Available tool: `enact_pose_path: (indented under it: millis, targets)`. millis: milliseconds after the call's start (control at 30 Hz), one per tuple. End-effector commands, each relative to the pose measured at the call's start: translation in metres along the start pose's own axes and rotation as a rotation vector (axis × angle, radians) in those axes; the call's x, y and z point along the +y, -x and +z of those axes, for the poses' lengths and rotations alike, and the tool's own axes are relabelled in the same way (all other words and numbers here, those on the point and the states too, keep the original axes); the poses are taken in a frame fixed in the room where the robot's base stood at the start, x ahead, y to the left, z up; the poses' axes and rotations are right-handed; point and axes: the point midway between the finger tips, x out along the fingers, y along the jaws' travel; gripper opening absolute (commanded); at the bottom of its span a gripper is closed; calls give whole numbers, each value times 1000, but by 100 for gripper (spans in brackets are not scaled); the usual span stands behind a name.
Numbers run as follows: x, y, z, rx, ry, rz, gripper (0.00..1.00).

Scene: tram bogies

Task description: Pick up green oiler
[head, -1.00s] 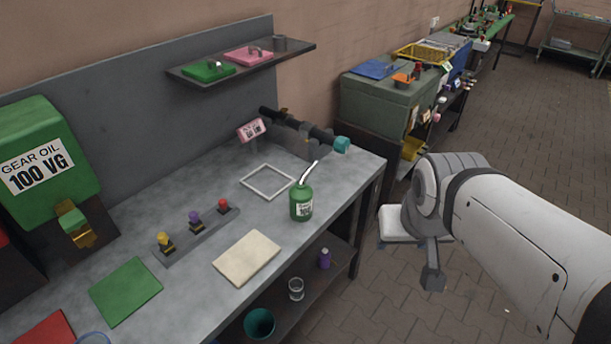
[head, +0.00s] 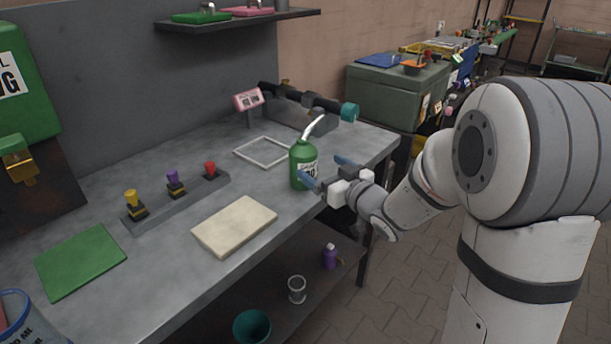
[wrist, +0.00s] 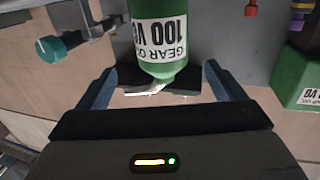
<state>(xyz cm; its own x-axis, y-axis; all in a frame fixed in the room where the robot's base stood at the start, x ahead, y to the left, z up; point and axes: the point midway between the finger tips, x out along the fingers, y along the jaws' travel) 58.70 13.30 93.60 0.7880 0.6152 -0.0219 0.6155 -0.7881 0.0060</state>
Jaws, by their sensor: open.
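The green oiler (head: 301,165) stands upright on the grey workbench, near its front right edge. It has a white spout leaning right and a white label. My gripper (head: 325,172) is open at the right of the oiler, with its blue fingers reaching towards it. In the wrist view the oiler (wrist: 165,65) appears upside down, with its "GEAR OIL 100 VG" label facing me. It lies ahead of and between the spread fingers (wrist: 160,88). I cannot tell whether any finger touches it.
A white square frame (head: 262,151) lies behind the oiler, and a cream cloth (head: 235,225) lies left of it. A dark bar with a teal end (head: 349,111) is behind right. Colored knobs (head: 174,184) stand on a strip further left.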

Motion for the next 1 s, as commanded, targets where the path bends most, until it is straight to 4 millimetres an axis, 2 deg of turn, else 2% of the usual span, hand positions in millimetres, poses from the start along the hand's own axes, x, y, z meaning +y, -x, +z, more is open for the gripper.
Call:
enact_pose_path:
  millis: [33, 367, 633, 933, 1000]
  targets:
    - [-2, -3, 5, 11, -4, -15, 89]
    - [-4, -37, 0, 23, -6, -27, 89]
    - [-3, -74, -3, 22, -6, -25, 89]
    - [-2, -79, -3, 22, -6, -22, 89]
    - [-2, -79, -3, 22, -6, -22, 84]
